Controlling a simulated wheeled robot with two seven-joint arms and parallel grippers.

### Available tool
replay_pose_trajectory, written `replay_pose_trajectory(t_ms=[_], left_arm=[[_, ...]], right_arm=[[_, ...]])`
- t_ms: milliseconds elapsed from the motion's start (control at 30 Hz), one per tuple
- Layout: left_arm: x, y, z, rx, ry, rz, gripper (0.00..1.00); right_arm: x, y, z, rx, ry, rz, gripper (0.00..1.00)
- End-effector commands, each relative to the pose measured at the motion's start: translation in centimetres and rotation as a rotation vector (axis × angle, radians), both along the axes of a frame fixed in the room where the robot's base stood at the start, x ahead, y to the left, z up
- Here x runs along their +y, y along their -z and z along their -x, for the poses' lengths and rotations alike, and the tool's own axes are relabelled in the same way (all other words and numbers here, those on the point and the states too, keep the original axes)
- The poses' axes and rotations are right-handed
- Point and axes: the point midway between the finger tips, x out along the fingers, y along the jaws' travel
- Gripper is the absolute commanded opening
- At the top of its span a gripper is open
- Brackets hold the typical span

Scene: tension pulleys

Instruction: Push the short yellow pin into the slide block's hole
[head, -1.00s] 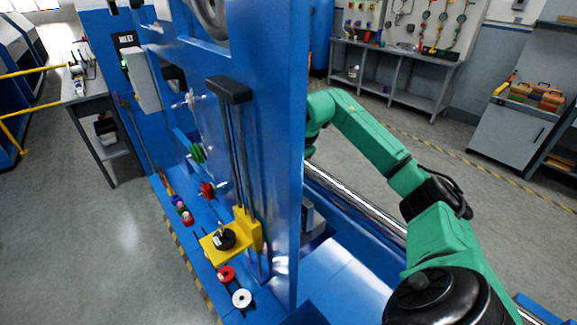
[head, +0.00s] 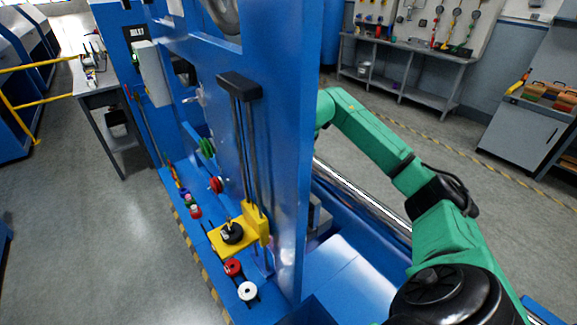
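The yellow slide block (head: 255,222) sits low on two dark upright rods on the face of the blue machine. Its yellow plate (head: 218,240) carries a black round piece (head: 232,233) with a small upright tip. I cannot make out the hole or clearly identify the short yellow pin at this size. A green arm, seemingly my right one, rises from the lower right and bends behind the tall blue panel (head: 290,150). Its gripper is hidden there. My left arm and gripper are not in view.
A red spool (head: 233,267) and a white spool (head: 247,291) lie on the blue ledge, with several small coloured parts farther back. Green (head: 207,148) and red (head: 216,185) pulleys stick out from the panel. Open floor lies left of the ledge.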

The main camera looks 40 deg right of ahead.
Motion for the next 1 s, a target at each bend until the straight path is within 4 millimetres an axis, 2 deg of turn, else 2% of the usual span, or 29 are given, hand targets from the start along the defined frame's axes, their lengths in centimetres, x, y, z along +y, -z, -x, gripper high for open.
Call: replay_pose_trajectory(t_ms=[1000], left_arm=[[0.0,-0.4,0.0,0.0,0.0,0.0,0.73]], right_arm=[[1.3,0.0,0.0,0.0,-0.005,-0.003,0.0]])
